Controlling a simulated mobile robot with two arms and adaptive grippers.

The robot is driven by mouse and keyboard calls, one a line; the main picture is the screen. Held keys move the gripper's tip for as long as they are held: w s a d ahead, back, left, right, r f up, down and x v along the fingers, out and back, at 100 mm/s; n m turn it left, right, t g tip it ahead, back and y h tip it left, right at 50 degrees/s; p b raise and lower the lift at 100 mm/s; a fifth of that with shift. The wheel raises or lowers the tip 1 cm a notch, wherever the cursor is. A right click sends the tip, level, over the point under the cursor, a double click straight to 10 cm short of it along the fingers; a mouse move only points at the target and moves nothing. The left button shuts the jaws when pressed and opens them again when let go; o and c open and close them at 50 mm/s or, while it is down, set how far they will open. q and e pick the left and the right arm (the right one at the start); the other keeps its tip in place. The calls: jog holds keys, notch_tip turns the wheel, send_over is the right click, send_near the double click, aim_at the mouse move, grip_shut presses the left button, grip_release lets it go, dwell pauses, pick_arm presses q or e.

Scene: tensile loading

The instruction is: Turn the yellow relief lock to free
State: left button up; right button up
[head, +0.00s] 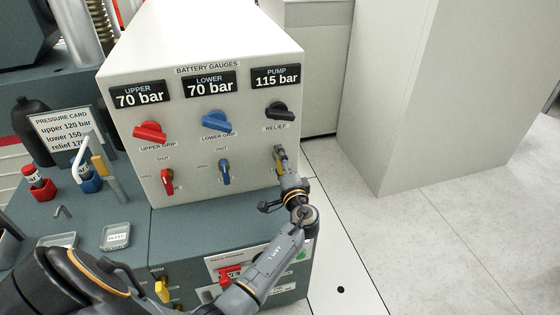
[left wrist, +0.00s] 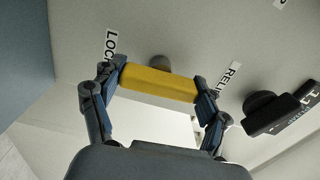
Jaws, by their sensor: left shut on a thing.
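The yellow relief lock (left wrist: 160,83) is a yellow bar lever on the pale panel face, on a short round stem. In the head view it sits below the black relief knob (head: 280,111) and is mostly hidden by my left gripper (head: 281,163). In the left wrist view, my left gripper (left wrist: 157,88) has one finger at each end of the yellow bar and is shut on it. A label that starts "LOC" (left wrist: 111,45) and a "REL" label (left wrist: 232,77) are partly visible beside it. My right gripper is not in view.
Left along the panel are a red lever (head: 167,180), a blue lever (head: 224,172), a red knob (head: 150,132) and a blue knob (head: 217,123). A pressure card (head: 68,135) and small trays stand on the left bench.

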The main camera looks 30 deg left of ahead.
pick_arm(q)
jog(key=shift+w+r+m, duration=0.1)
jog(key=shift+r+m, duration=0.05)
jog(key=shift+m, duration=0.15)
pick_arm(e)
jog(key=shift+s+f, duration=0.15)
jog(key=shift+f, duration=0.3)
pick_arm(q)
jog(key=o, duration=1.1)
jog(key=shift+o, duration=0.2)
jog(key=shift+s+d+f, duration=0.2)
jog(key=shift+s+d, duration=0.05)
jog(key=shift+d, duration=0.05)
jog(key=v, duration=1.1)
jog(key=shift+s, duration=0.15)
